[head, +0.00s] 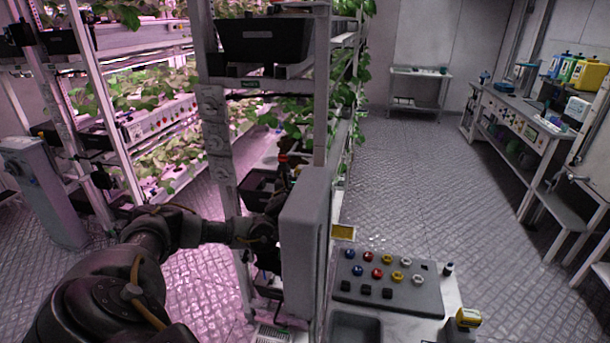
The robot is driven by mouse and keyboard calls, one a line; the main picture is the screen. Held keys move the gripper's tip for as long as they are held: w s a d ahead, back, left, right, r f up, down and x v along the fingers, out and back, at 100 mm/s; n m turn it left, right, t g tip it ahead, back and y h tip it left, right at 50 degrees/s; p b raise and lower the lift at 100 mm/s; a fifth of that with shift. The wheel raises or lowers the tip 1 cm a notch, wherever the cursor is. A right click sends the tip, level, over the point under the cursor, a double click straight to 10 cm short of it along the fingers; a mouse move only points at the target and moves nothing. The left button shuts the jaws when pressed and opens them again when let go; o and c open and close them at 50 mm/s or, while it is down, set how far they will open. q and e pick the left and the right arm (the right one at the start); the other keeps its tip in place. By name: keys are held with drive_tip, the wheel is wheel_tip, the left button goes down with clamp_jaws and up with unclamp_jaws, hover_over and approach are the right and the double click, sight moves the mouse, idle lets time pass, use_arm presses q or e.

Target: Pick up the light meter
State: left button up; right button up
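A small yellow and dark handheld device (468,319), which looks like the light meter, rests at the right side of the white worktop at the bottom right. My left arm reaches in from the lower left. Its gripper (281,178) is by the rack post, well to the left of the device, behind a tall grey panel. The fingers are dark against the rack, and I cannot tell whether they are open or shut. My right gripper is not in view.
A grey control panel (388,282) with coloured knobs and a grey bin (354,328) are on the worktop. Plant racks (216,150) fill the left. A bench (520,117) lines the right wall. The middle floor is clear.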

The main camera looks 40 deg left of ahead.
use_arm(q)
drive_tip(key=shift+r, duration=0.1)
drive_tip(key=p+x, duration=0.3)
drive_tip(key=x, duration=0.1)
drive_tip(key=shift+w, duration=0.1)
drive_tip(key=shift+w+a+p, duration=0.25)
drive_tip(key=shift+w+p, duration=0.1)
drive_tip(key=shift+w, duration=0.05)
drive_tip(key=shift+c, duration=0.2)
drive_tip(key=c, duration=1.1)
